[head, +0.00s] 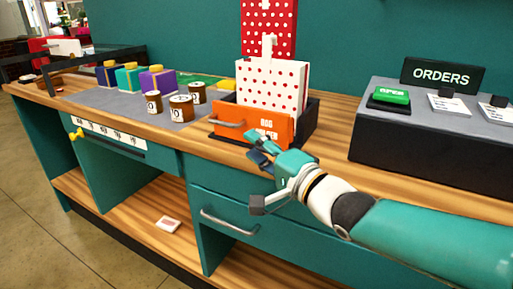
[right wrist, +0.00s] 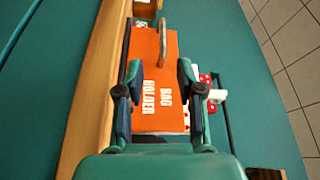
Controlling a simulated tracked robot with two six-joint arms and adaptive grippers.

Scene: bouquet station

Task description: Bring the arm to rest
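My right gripper (head: 262,149) reaches in from the right in the head view, in front of the counter edge and just below the orange bag holder (head: 252,122). In the right wrist view, its two fingers (right wrist: 158,78) are spread apart with nothing held between them. The orange front of the bag holder (right wrist: 156,95) lies beyond the fingers; I cannot tell the exact gap. A white bag with red dots (head: 271,84) stands in the holder. My left gripper is not in view.
An order box (head: 430,147) with a green button stands at the right of the wooden counter (head: 340,150). Several small jars (head: 181,108) and coloured boxes (head: 130,77) stand on a grey mat at left. A drawer handle (head: 228,221) sticks out below my gripper.

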